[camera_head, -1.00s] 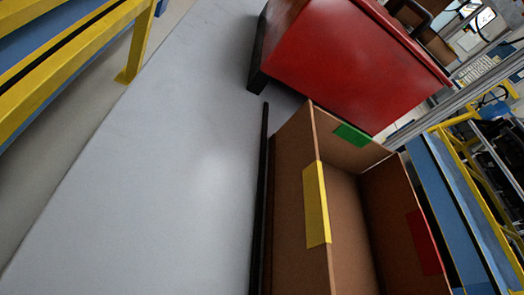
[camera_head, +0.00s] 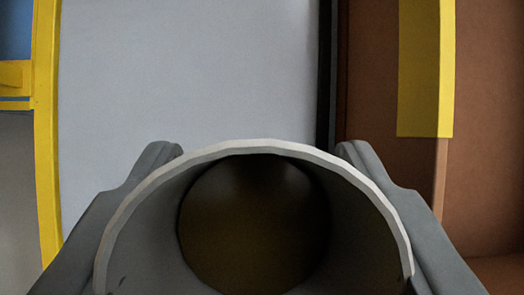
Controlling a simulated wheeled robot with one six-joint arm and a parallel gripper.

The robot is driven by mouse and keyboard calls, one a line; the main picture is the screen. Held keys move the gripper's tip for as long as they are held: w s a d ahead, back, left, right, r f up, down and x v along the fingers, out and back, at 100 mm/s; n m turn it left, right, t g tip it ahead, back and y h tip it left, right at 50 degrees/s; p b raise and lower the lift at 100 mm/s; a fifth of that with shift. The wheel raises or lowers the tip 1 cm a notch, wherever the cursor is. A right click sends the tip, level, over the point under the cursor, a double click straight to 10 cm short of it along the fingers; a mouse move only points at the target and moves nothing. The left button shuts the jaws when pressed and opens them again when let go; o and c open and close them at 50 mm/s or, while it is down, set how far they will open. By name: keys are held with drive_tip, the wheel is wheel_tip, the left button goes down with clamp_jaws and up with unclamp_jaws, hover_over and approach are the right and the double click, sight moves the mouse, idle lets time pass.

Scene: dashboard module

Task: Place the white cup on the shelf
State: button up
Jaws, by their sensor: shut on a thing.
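The white cup (camera_head: 150,235) is at the bottom centre, with its round mouth facing the camera. I look into its dark inside; its lower part is cut off by the picture's edge. My gripper (camera_head: 260,150) is shut on the cup, with one grey finger on each side of it. No shelf can be made out for certain in this view.
A brown box (camera_head: 373,85) with a yellow strip (camera_head: 425,75) stands at the right, beyond the cup. A dark rail (camera_head: 326,70) runs along its left side. A yellow frame (camera_head: 46,150) is at the left. The grey floor (camera_head: 190,75) between is clear.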

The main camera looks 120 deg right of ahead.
sight(250, 218)
drive_tip(key=shift+f, duration=2.9)
drive_tip(key=shift+f, duration=0.1)
drive_tip(key=o, duration=1)
drive_tip(key=v, duration=1.2)
